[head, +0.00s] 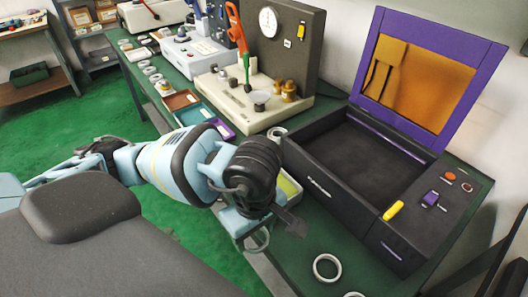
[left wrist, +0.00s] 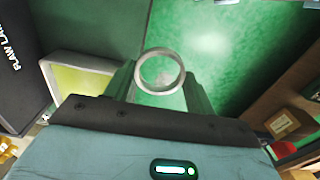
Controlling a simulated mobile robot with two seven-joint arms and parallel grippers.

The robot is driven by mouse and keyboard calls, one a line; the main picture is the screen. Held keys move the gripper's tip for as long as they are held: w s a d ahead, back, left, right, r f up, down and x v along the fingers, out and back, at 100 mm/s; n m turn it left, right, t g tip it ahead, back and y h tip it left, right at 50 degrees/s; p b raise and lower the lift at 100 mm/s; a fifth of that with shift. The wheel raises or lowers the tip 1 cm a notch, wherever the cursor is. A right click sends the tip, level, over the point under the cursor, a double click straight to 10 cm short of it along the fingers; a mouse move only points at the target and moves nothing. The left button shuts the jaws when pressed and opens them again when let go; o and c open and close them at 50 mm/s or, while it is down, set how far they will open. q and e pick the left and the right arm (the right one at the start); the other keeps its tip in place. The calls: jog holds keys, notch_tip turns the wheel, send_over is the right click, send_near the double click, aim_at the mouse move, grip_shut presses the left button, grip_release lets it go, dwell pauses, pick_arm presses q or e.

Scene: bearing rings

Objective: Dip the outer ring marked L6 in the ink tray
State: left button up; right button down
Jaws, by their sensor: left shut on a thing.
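My left gripper (left wrist: 161,78) is shut on a grey metal ring (left wrist: 162,51), with one finger on each side of it. In the head view the ring (head: 268,241) hangs below the gripper, beside the green table's front edge. No L6 marking can be read on it. A pale-rimmed tray with a yellow-green inside (left wrist: 80,82) lies left of the gripper in the left wrist view; in the head view the arm partly hides this tray (head: 291,187). I cannot tell for certain that it is the ink tray. My right gripper is out of view.
A black machine (head: 305,172) with a raised purple-framed lid stands to the right. Loose rings (head: 327,267) lie on the table in front of it. Coloured trays (head: 182,100) and a cream instrument (head: 238,118) stand farther back. Green floor lies left of the table.

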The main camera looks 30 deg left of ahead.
pick_arm(q)
jog(key=m, duration=0.1)
jog(key=w+m, duration=0.1)
jog(key=m, duration=0.1)
jog(key=a+r+m, duration=0.1)
jog(key=m, duration=0.1)
jog(key=shift+w, duration=0.25)
jog(key=m, duration=0.3)
jog(key=shift+w+a+r+m, duration=0.3)
jog(key=shift+w+a, duration=0.05)
jog(key=shift+w, duration=0.05)
jog(key=m, duration=0.2)
jog(key=w+m, duration=0.1)
jog(key=m, duration=0.1)
jog(key=a+r+m, duration=0.1)
jog(key=shift+w+r+m, duration=0.1)
jog(key=shift+w+m, duration=0.05)
jog(key=shift+m, duration=0.25)
